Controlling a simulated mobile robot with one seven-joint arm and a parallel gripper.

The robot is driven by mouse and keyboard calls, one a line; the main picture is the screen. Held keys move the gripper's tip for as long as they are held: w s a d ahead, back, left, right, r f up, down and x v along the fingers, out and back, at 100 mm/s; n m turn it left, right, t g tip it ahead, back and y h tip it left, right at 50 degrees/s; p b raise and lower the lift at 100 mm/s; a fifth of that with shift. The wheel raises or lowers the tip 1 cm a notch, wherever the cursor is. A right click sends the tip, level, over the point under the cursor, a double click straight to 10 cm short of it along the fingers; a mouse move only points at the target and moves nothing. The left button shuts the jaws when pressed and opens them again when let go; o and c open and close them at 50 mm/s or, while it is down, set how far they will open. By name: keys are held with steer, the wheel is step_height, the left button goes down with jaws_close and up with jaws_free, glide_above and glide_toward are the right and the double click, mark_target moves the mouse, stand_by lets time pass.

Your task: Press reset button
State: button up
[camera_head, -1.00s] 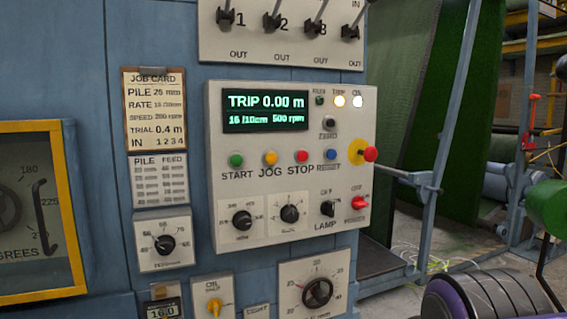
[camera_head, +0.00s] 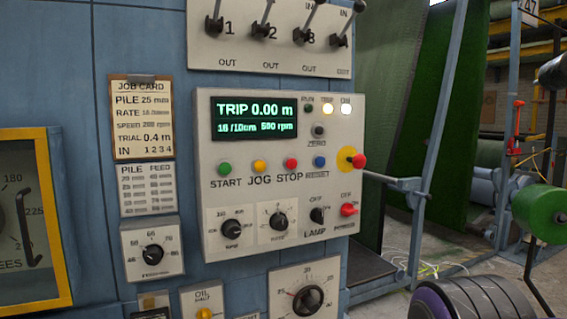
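The blue reset button (camera_head: 320,161) sits on the grey control panel (camera_head: 345,120), at the right end of the row after the green START (camera_head: 225,168), yellow JOG (camera_head: 260,166) and red STOP (camera_head: 290,164) buttons. The RESET label is just below it. The display (camera_head: 254,118) reads TRIP 0.00 m, 16 /10cm and 500 rpm. The TRIP lamp (camera_head: 327,109) glows warm, the ON lamp (camera_head: 346,108) glows white, and the RUN lamp (camera_head: 308,109) looks dark. My gripper is not in view. Nothing covers the button.
A red mushroom button (camera_head: 359,161) on a yellow plate juts out right of reset. Toggle levers (camera_head: 265,22) stick out above the panel. A green spool (camera_head: 541,213) and a purple-black spool (camera_head: 470,303) stand at the lower right.

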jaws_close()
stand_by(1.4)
